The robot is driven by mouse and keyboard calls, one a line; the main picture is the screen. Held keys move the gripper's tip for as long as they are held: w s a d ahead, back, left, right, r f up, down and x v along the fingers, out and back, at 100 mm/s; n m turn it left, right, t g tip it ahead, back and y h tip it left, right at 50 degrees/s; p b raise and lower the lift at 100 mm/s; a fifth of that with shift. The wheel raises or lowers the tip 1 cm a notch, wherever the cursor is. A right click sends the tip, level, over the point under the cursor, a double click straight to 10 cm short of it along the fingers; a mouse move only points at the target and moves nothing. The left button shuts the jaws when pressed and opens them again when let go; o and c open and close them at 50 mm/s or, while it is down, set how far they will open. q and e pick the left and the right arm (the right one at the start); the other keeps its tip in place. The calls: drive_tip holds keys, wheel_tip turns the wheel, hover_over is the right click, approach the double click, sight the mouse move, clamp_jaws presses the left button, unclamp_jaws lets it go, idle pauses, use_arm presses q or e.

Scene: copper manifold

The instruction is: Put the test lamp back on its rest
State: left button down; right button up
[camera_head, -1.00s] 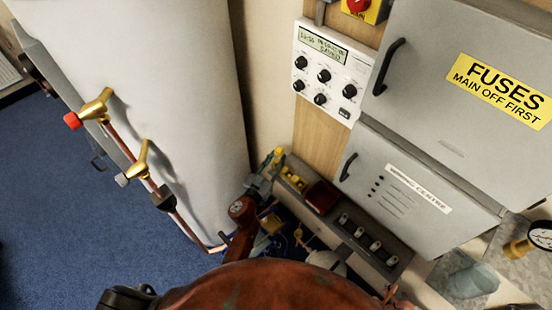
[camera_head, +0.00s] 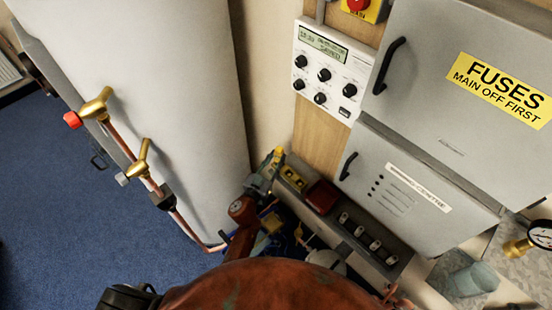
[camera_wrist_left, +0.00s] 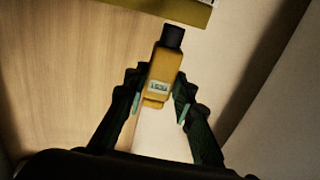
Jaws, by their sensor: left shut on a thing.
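The test lamp (camera_wrist_left: 162,75) is a yellow block with a dark tip and a small pale label. In the left wrist view it stands between the fingers of my left gripper (camera_wrist_left: 158,100), which is shut on it. The dark tip points away from the gripper. In the head view my left gripper (camera_head: 262,178) is low in the middle, beside the left end of a grey strip, with the yellow lamp (camera_head: 277,156) at its tip. I cannot clearly make out the lamp's rest. My right gripper is not in view.
A grey strip (camera_head: 342,229) with switches and a dark red block runs below the grey cabinets (camera_head: 395,180). A white control panel (camera_head: 322,70) is on the wooden board above. A tall white cylinder (camera_head: 175,90) with copper pipe stands left. Blue floor (camera_head: 50,220) is clear.

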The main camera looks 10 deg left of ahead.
use_arm(q)
drive_tip(key=shift+f+b, duration=0.5)
drive_tip(key=shift+f, duration=0.15)
drive_tip(key=shift+f+b, duration=0.3)
drive_tip(key=shift+f, duration=0.1)
drive_tip(key=c, duration=1.8)
unclamp_jaws()
drive_tip(key=shift+r, duration=0.1)
drive_tip(key=shift+o, duration=1.3)
drive_tip(key=shift+s+a, duration=0.1)
drive_tip(key=shift+s, duration=0.2)
drive_tip(key=v, duration=1.1)
drive_tip(key=shift+s, duration=0.2)
drive_tip(key=shift+a, duration=0.1)
